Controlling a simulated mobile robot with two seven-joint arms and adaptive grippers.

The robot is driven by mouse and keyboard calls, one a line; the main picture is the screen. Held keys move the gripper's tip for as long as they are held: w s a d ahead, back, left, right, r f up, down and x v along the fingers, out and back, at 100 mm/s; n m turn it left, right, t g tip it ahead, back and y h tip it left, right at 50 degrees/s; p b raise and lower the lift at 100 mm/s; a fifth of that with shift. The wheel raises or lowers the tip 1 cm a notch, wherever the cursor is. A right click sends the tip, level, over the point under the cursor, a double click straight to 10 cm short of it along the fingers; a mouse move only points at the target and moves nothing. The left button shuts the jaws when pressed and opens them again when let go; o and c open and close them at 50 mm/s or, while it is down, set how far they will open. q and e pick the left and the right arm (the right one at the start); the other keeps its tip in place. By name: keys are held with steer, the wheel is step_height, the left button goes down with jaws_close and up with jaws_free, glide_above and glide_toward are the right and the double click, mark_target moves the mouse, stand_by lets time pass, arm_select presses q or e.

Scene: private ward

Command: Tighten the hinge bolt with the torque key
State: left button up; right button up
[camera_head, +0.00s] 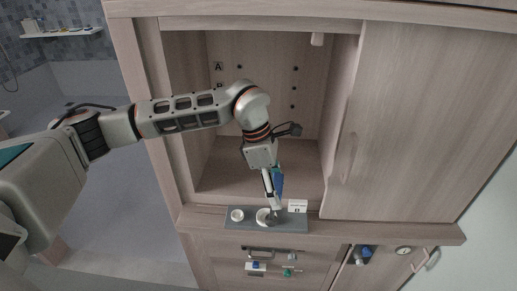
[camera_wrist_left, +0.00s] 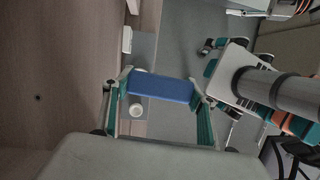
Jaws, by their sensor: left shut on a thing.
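My left gripper (camera_head: 273,189) points down in front of the open cabinet, just above the grey tray on its ledge. It is shut on a blue block (camera_wrist_left: 160,88), held crosswise between the green-sided fingers in the wrist view. The blue block also shows in the head view (camera_head: 279,183), partly hidden by the gripper. It may be the torque key's handle; I cannot tell its working end. I cannot make out the hinge bolt. My right gripper is not in view.
The grey tray (camera_head: 290,226) carries a white round piece (camera_head: 237,215), another round piece (camera_head: 264,217) and a white card (camera_head: 297,206). The cabinet door (camera_head: 420,120) covers the right side. Small items hang on the front below, with a blue-and-white one (camera_head: 256,267).

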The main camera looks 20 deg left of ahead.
arm_select(q)
steer(key=shift+n+t+h, duration=0.3)
steer(key=shift+n+t, duration=0.1)
steer(key=shift+t, duration=0.1)
steer(key=w+a+r, duration=0.1)
steer(key=r, duration=0.1)
steer(key=w+a+r+p, duration=0.1)
steer(key=w+a, duration=0.1)
steer(key=shift+a+r, duration=0.2)
steer(key=shift+r, duration=0.2)
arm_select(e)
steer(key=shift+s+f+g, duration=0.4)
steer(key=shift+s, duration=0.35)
arm_select(q)
steer(key=shift+r, duration=0.1)
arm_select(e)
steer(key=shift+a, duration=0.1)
arm_select(q)
step_height(320, 180, down, 6)
steer(key=b, duration=0.3)
steer(key=shift+r, duration=0.15)
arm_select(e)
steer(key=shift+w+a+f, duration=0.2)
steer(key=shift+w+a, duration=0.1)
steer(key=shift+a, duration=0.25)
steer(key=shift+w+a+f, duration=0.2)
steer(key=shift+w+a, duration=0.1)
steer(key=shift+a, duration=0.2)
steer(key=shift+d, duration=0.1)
